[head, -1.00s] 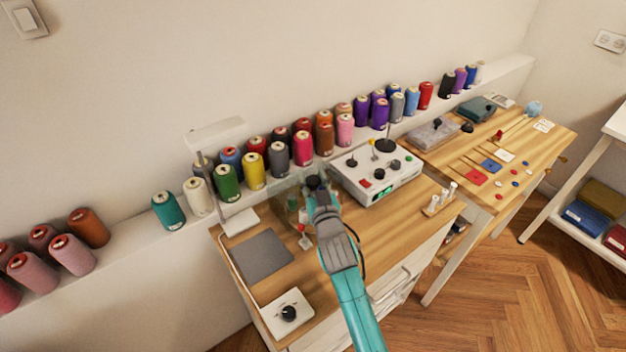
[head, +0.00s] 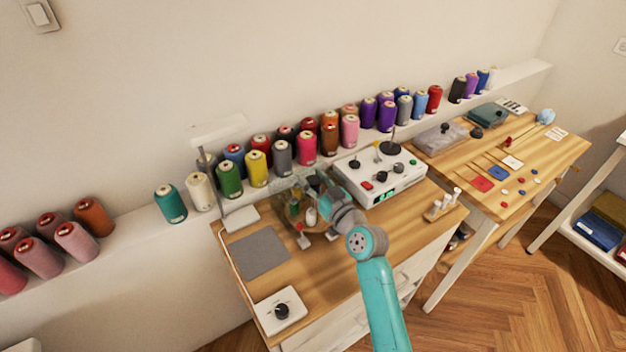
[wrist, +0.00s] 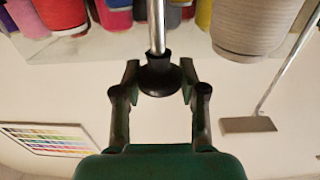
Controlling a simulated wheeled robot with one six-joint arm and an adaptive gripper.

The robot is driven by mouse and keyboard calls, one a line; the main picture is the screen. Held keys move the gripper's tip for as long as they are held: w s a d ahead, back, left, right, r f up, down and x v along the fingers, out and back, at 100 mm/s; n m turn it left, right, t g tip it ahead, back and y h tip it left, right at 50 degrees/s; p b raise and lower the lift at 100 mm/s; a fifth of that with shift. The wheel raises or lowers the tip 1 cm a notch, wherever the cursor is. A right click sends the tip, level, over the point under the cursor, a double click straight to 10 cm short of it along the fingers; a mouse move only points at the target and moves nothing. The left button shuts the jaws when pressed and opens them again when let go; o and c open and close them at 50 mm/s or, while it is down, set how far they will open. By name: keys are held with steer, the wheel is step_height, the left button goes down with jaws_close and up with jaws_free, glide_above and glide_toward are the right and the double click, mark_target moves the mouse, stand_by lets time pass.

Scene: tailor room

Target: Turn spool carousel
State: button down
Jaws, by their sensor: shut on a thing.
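The spool carousel (head: 318,235) stands on the near wooden table, a low round wooden base with small spools, one white (head: 311,216) and one greenish. My arm hides part of it. In the wrist view, my gripper (wrist: 159,88) is shut on a black knob (wrist: 160,77) at the end of a metal rod (wrist: 156,25), one finger on each side. In the head view, my gripper is over the back of the carousel, largely hidden by my wrist. Whether the knob's rod joins the carousel cannot be seen.
A white control box (head: 380,180) stands right of the carousel. A lamp (head: 217,132) and a grey mat (head: 260,254) are on the left, with a white dial box (head: 283,311) in front. Large thread spools line the ledge (head: 130,227) behind.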

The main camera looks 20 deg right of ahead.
steer(key=shift+n+g+y, duration=1)
steer(key=shift+n+y, duration=0.7)
steer(key=shift+y, duration=0.8)
steer(key=shift+n+g+y, duration=1.9)
steer(key=shift+y, duration=0.4)
steer(key=shift+n+g+y, duration=0.95)
steer(key=shift+n+g, duration=0.3)
steer(key=shift+g, duration=0.45)
steer(key=shift+n+g+y, duration=0.95)
steer(key=shift+n+g, duration=0.3)
steer(key=shift+g, duration=0.45)
steer(key=shift+f+n+g, duration=0.1)
steer(key=shift+n+g, duration=0.4)
steer(key=shift+g, duration=0.4)
steer(key=c, duration=0.6)
jaws_free()
steer(key=shift+c, duration=0.2)
